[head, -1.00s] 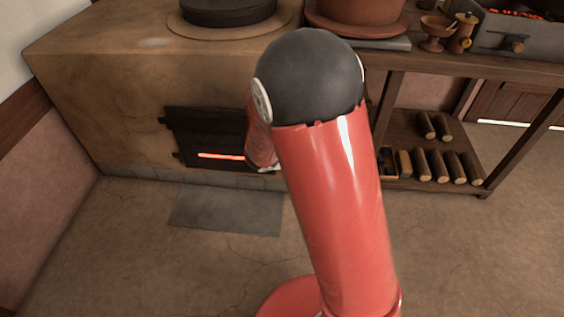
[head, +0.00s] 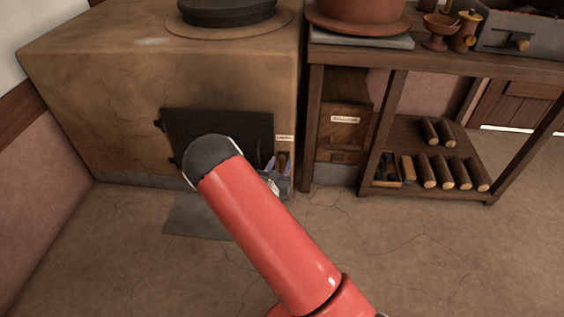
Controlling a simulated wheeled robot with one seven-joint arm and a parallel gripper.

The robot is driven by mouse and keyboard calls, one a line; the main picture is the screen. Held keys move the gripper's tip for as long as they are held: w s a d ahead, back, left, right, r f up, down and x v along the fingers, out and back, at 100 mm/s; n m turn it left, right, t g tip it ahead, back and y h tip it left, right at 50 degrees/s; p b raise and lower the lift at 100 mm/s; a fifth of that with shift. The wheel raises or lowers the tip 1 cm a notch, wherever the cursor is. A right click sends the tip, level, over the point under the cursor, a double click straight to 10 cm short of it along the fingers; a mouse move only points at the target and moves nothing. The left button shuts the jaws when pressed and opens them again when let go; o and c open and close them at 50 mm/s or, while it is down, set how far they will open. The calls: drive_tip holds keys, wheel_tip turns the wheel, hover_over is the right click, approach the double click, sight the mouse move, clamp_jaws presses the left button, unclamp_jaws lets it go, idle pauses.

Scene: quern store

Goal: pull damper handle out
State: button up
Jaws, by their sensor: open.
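A small brown damper handle (head: 283,160) shows low at the right front corner of the clay stove (head: 90,85), under a small pale label (head: 284,137). My gripper (head: 280,164) is down at this corner, partly hidden behind my own red arm. Its pale purple fingertips show on either side of the brown handle and appear apart. I cannot tell whether they touch it.
The dark firebox door (head: 215,122) is on the stove front, partly covered by my arm. A wooden box with a label (head: 342,130) stands right of the stove. A shelf of logs (head: 440,165) is farther right. A grey floor slab (head: 190,215) lies before the stove; the floor at right is clear.

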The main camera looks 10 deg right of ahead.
drive_tip(key=shift+x, duration=1.2)
clamp_jaws()
